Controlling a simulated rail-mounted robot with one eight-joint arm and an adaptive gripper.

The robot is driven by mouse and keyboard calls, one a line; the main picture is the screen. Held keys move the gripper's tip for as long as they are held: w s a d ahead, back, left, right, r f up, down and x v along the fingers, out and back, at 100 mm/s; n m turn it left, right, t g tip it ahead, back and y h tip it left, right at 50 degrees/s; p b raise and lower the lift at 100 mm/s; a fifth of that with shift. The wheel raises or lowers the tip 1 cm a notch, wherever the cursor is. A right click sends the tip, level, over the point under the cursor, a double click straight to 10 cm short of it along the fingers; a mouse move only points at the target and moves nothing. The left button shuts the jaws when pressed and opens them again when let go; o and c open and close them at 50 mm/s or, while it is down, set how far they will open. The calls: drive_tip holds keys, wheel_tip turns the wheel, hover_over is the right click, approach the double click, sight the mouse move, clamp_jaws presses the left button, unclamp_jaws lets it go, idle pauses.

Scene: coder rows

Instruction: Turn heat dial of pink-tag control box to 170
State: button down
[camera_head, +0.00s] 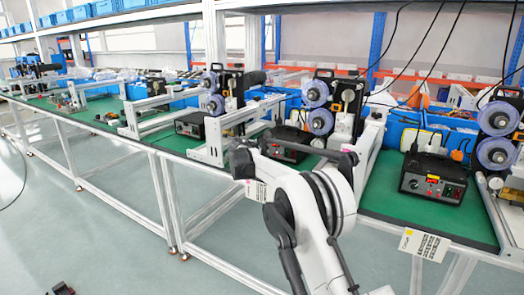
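Black control boxes with dials stand on the green bench top. The right one (435,185) shows plainly, with a small red display and a lit switch on its front. A middle one (288,148) is partly hidden behind my arm, and a smaller one (190,125) stands further left. I cannot make out a pink tag on any box, or read a dial setting. My white arm rises from the bottom edge. The dark end of my arm (243,160) is at the bench's front edge, left of the middle box; its fingers cannot be made out.
Spool holders (497,135) and grey metal frames (370,145) stand between the boxes. White label cards (424,244) hang on the bench's front edge. Black cables hang over the right side. The grey floor (110,240) before the bench is mostly clear.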

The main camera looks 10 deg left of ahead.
drive_tip(key=m+t, duration=0.1)
drive_tip(key=m, duration=0.1)
drive_tip(key=m+y, duration=0.1)
drive_tip(key=shift+d+f+m+t+y, duration=0.15)
drive_tip(key=shift+m+t+y, duration=0.15)
drive_tip(key=shift+m+t, duration=0.1)
drive_tip(key=shift+m+t+y+b, duration=0.5)
drive_tip(key=shift+m+t+b, duration=0.15)
drive_tip(key=shift+m, duration=0.85)
drive_tip(key=c, duration=1.8)
unclamp_jaws()
drive_tip(key=shift+o, duration=0.2)
drive_tip(key=shift+s, duration=0.1)
drive_tip(key=s, duration=0.4)
drive_tip(key=s+r, duration=0.1)
drive_tip(key=s, duration=0.6)
drive_tip(key=shift+s+a+r, duration=0.2)
drive_tip(key=shift+s+a, duration=0.2)
